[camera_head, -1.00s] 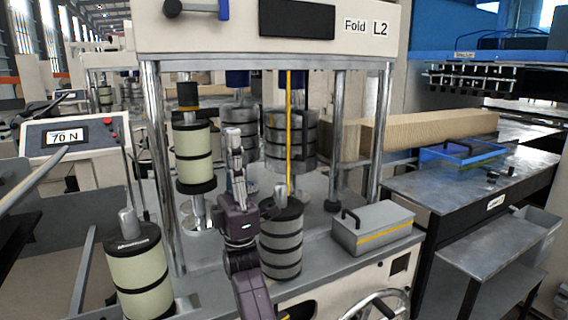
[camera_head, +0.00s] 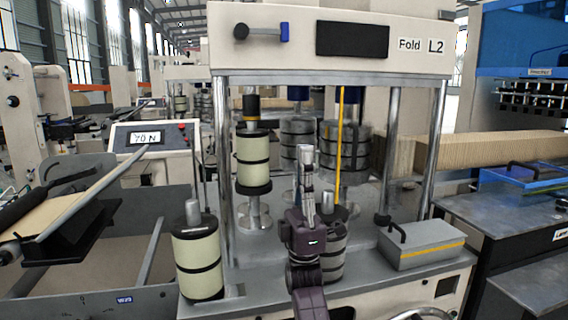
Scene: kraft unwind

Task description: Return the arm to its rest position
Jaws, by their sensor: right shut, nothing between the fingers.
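My right gripper (camera_head: 305,158) is in the middle of the head view, with its purple wrist below and its fingers pointing up. Its fingers are together and hold nothing. It is in front of the machine labelled Fold L2 (camera_head: 258,62), and its wrist covers part of a grey banded cylinder (camera_head: 333,240) on the machine's front ledge. I cannot tell whether it touches that cylinder. My left gripper is not in view.
A pale green banded cylinder (camera_head: 197,262) stands on the ledge at left. A grey box with a yellow stripe (camera_head: 425,245) sits at right. Machine posts (camera_head: 431,140) flank the work space. A 70 N panel (camera_head: 150,138) is at left; a metal table (camera_head: 525,205) is at right.

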